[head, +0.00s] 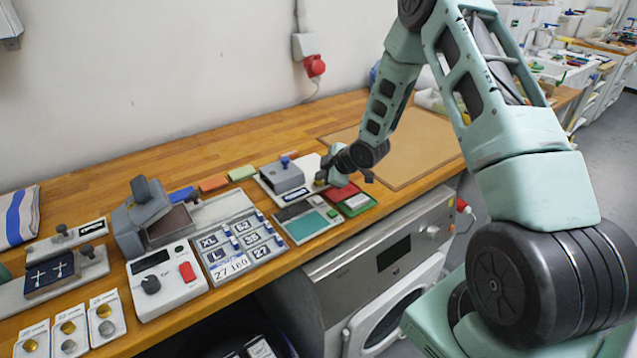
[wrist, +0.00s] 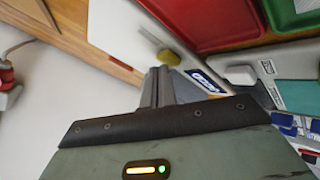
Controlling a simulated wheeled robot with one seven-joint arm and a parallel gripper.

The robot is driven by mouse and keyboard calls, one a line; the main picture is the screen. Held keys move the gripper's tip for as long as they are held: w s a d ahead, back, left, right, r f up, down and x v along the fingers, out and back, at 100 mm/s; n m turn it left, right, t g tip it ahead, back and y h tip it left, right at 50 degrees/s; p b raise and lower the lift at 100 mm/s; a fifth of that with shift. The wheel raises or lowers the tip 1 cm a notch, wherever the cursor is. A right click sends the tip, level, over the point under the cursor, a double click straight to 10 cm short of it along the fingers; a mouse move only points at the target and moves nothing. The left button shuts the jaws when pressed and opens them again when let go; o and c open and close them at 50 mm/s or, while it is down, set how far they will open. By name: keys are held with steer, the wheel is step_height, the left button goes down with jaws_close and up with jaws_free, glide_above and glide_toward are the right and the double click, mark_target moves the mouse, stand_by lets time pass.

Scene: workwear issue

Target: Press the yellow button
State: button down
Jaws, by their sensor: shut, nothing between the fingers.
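The yellow button (head: 319,183) is a small round dull-yellow knob on a white device (head: 268,178) that also carries a grey block with a blue knob. In the wrist view the button (wrist: 168,58) sits just beyond my fingertips, on the pale panel. My gripper (wrist: 158,70) is shut and empty, its two grey fingers side by side. In the head view my gripper (head: 328,178) is right at the button and partly hides the device's right end. I cannot tell whether the fingertips touch the button.
A red tray (head: 340,191) and a green tray (head: 358,203) lie close to the right of my gripper. A device with a teal screen (head: 308,224) is in front. A size-label board (head: 238,247) and a control box with a red switch (head: 160,285) stand left. Bare wooden bench (head: 225,151) lies behind.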

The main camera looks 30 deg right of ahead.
mark_target(322, 183)
steer(key=shift+f, duration=0.3)
steer(key=shift+r, duration=0.15)
stand_by(0.4)
steer(key=shift+r+p, duration=0.35)
steer(key=shift+r, duration=0.4)
steer(key=shift+r+p, duration=1.8)
steer(key=shift+r, duration=0.75)
